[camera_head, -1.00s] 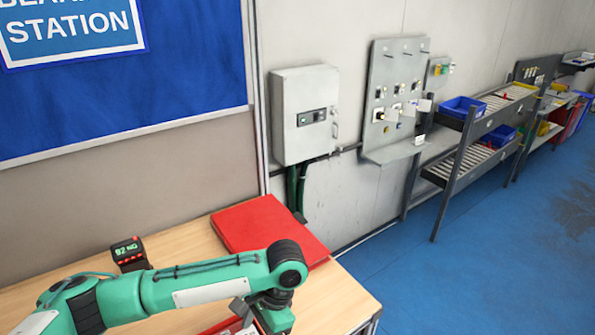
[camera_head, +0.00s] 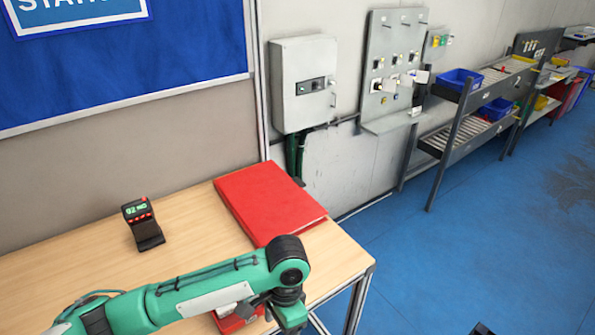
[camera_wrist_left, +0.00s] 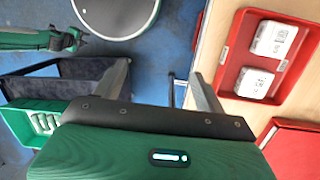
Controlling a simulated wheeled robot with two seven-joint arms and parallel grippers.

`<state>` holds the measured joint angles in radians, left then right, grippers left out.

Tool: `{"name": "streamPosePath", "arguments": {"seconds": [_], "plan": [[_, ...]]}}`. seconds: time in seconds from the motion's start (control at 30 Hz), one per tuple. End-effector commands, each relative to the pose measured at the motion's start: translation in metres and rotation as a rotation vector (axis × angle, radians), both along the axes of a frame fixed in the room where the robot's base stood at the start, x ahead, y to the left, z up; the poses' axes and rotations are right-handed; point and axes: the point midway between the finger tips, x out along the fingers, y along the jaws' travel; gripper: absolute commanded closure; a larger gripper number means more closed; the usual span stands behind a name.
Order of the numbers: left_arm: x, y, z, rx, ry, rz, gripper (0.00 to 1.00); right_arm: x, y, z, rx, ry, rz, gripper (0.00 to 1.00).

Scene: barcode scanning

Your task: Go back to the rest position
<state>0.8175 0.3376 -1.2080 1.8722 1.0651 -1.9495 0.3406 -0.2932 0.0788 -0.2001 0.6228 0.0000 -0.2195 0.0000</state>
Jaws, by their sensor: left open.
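My left arm comes in from the left in the head view, and its gripper (camera_head: 290,316) is at the bottom edge, partly cut off. In the left wrist view the left gripper (camera_wrist_left: 163,85) has its two fingers spread wide with nothing between them. A red tray (camera_wrist_left: 229,84) with two white labelled packages (camera_wrist_left: 272,40) lies on the table, to the right of the fingers and apart from them. My right gripper (camera_wrist_left: 76,36) seems to show at the upper left of the wrist view; its jaws are too small to read.
A black device with a lit display (camera_head: 143,226) stands on the wooden table (camera_head: 80,262). A flat red box (camera_head: 268,201) lies near the wall. A green crate (camera_wrist_left: 38,120) and a dark crate (camera_wrist_left: 80,75) are left in the wrist view. Blue floor (camera_head: 450,240) is open at right.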

Motion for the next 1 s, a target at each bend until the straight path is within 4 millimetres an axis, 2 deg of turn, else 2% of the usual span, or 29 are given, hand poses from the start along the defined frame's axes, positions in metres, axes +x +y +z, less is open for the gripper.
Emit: {"name": "streamPosePath", "arguments": {"seconds": [0.17, 0.3, 0.53, 0.67, 0.77, 0.87, 1.0], "plan": [[-0.023, -0.022, -0.009, -0.146, -0.016, 0.022, 0.28, -0.012, 0.000, -0.001, 0.000, 0.014, -0.001, 0.64], [-0.037, -0.035, -0.012, -0.272, -0.050, 0.073, 0.28, -0.012, 0.000, -0.001, 0.000, 0.015, -0.001, 0.64], [-0.050, -0.034, -0.017, -0.427, -0.121, 0.210, 0.28, -0.008, 0.000, 0.000, 0.000, 0.011, -0.001, 0.64], [-0.055, -0.021, -0.021, -0.477, -0.171, 0.310, 0.28, -0.008, 0.000, 0.000, 0.000, 0.010, -0.001, 0.64], [-0.060, -0.005, -0.026, -0.496, -0.213, 0.394, 0.28, -0.008, 0.000, 0.000, -0.001, 0.010, -0.001, 0.64], [-0.066, 0.017, -0.032, -0.493, -0.257, 0.481, 0.28, -0.008, -0.001, 0.000, -0.001, 0.010, 0.000, 0.64], [-0.079, 0.056, -0.042, -0.456, -0.323, 0.602, 0.28, -0.008, -0.001, 0.000, -0.002, 0.010, 0.000, 0.64]]}}
